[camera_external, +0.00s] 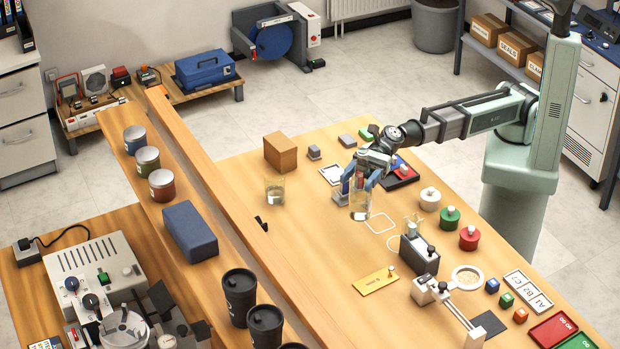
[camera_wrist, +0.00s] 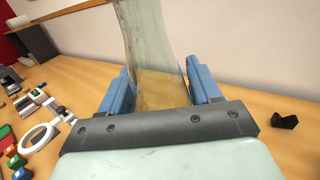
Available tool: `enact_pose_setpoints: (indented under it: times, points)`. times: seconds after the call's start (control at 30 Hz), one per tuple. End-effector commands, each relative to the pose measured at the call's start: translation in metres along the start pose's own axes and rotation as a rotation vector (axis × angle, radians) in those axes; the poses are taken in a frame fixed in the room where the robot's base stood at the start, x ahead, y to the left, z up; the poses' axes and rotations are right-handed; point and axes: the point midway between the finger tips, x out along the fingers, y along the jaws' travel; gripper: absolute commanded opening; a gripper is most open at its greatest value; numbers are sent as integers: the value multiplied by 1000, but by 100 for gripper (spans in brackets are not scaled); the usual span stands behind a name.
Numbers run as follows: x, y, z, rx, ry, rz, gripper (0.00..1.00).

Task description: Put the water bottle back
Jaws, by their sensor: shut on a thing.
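A clear, see-through vessel, which I take as the water bottle (camera_external: 360,207), is upright in my gripper (camera_external: 358,187) above the wooden table. My gripper's blue fingers are shut on its sides. In the wrist view the clear bottle (camera_wrist: 150,45) stands between the two blue fingers of my gripper (camera_wrist: 160,85), and the table shows through it. I cannot tell whether its bottom touches the table. A white rounded outline (camera_external: 381,223) lies on the table just right of and nearer than the bottle.
A clear glass (camera_external: 275,189) stands to the left, near a brown block (camera_external: 280,152). White, green and red round jars (camera_external: 449,217) stand to the right. A dark grey device (camera_external: 419,254) and a yellow plate (camera_external: 376,281) lie nearer. A small black piece (camera_wrist: 284,121) lies apart.

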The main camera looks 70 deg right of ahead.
Motion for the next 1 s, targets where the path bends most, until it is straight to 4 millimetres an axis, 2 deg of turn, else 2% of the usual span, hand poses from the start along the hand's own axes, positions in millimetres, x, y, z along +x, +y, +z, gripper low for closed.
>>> enact_pose_setpoints:
  times: [0.4, 0.67, 1.0]
  points:
    - [0, 0, -50, 2, 1, -1, 9]
    - [0, 0, -63, 0, 0, 0, 9]
    - [0, 0, -97, 1, 1, -1, 9]
